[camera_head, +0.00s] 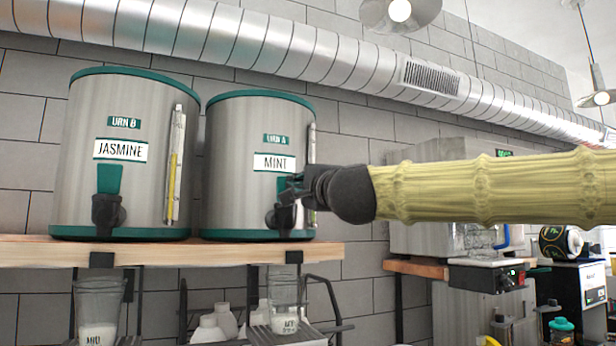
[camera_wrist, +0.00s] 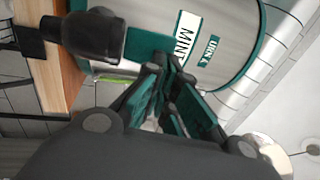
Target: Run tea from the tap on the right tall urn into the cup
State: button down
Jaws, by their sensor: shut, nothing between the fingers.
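The right tall urn (camera_head: 255,135) is a steel drum with teal rims, labelled URN A and MINT; it also shows in the wrist view (camera_wrist: 215,70). Its black tap (camera_head: 280,217) sits low on the front, and shows larger in the wrist view (camera_wrist: 90,38) with a teal lever (camera_wrist: 143,46). My gripper (camera_head: 293,190) is shut and empty at the tap lever, partly hiding it in the head view. In the wrist view its fingers (camera_wrist: 168,78) are close to the lever; I cannot tell whether they touch it. A clear cup (camera_head: 285,290) stands below this tap, under the shelf.
The left urn (camera_head: 125,150), labelled URN B and JASMINE, stands beside it on the wooden shelf (camera_head: 190,253). Another clear cup (camera_head: 98,300) stands below its tap. White bottles (camera_head: 222,320) are between the cups. Machines (camera_head: 490,275) stand at the right, below my arm.

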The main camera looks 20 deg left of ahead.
jog(key=shift+w+a+r, duration=0.2)
jog(key=shift+w+a, duration=0.15)
jog(key=shift+a, duration=0.05)
jog(key=shift+r+p, duration=0.2)
jog(key=shift+p, duration=0.55)
jog(key=shift+f, duration=0.1)
jog(key=shift+w+a+r+g+h+p, duration=0.2)
jog(key=shift+g+h+p, duration=0.25)
jog(key=shift+p, duration=1.15)
jog(key=shift+w+a+r, duration=0.5)
jog(key=shift+w+a, duration=0.05)
dwell(4.6)
